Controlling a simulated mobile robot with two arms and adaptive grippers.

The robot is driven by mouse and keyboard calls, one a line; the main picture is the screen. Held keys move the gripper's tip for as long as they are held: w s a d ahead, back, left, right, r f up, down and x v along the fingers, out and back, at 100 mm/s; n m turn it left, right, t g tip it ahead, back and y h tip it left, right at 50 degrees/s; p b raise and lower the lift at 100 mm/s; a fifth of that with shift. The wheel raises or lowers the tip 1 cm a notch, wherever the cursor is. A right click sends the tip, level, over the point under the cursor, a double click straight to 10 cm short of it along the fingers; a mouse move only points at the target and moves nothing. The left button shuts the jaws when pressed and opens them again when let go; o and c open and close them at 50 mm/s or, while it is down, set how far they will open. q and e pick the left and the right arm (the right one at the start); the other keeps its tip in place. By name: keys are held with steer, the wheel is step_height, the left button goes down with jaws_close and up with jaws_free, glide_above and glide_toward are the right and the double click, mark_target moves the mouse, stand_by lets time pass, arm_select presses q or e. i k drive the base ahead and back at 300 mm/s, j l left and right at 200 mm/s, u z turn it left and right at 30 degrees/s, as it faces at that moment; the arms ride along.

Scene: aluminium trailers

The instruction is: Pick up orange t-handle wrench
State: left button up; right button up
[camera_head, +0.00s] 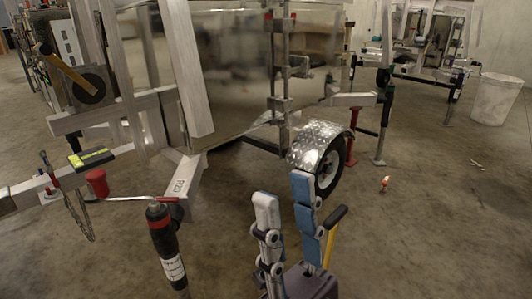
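My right gripper (284,186) points up from the bottom middle. Its two fingers, one with blue pads, stand apart with nothing seen between them. Just right of it, partly hidden behind the gripper, is a tool with a yellow-orange shaft (328,248) and a black slanted grip; this may be the T-handle wrench, but its lower end is hidden. I cannot tell whether the gripper touches it. A small orange-red object (385,184) stands on the floor farther right, too small to identify. My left gripper is not in view.
An aluminium trailer with a wheel under a tread-plate fender (315,143) stands ahead. Its black jack (165,240) with a red crank handle rises at left. A second trailer (420,60) and a whitish bin (495,98) are at back right. The floor at right is mostly clear.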

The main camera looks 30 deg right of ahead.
mark_target(382, 191)
steer(key=i+l+u, duration=0.15)
steer(key=l+u, duration=0.15)
steer(key=l, duration=0.75)
steer(key=i+l+u, duration=0.1)
steer(key=l+u, duration=0.2)
steer(key=l, duration=0.7)
steer(key=i+l, duration=0.1)
steer(key=l, duration=3.2)
steer(key=i+l, duration=0.15)
steer(key=l, duration=1.45)
